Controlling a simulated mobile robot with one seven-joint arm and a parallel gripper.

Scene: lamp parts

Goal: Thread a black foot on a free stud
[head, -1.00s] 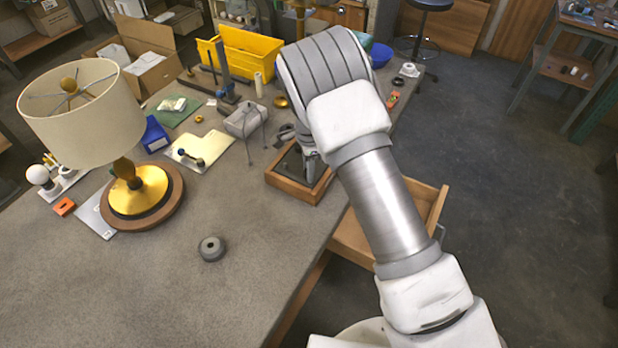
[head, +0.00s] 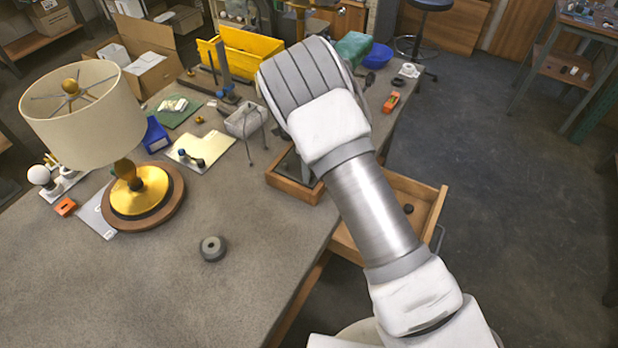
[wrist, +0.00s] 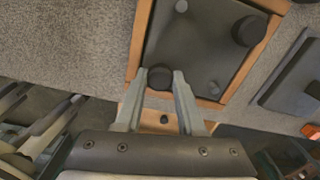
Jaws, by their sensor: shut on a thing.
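The wooden-framed base (head: 291,190) lies on the bench near its right edge, partly hidden by my arm. In the wrist view its dark panel (wrist: 195,45) faces up. A black foot (wrist: 249,30) stands near one corner. Small studs show bare at the top (wrist: 181,6) and lower right (wrist: 214,88). My gripper (wrist: 166,76) is shut on another black foot (wrist: 160,75) at the panel's lower-left corner. Whether that foot is on a stud is hidden. In the head view my arm hides the gripper. Another black foot (head: 408,208) lies in the open drawer.
The open drawer (head: 432,210) juts from the bench below the base. A lamp (head: 85,120) stands at the left. A grey ring (head: 212,248) lies in front on bare bench. A wire-legged grey part (head: 246,120) stands behind the base. An orange tool (head: 391,102) lies at back right.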

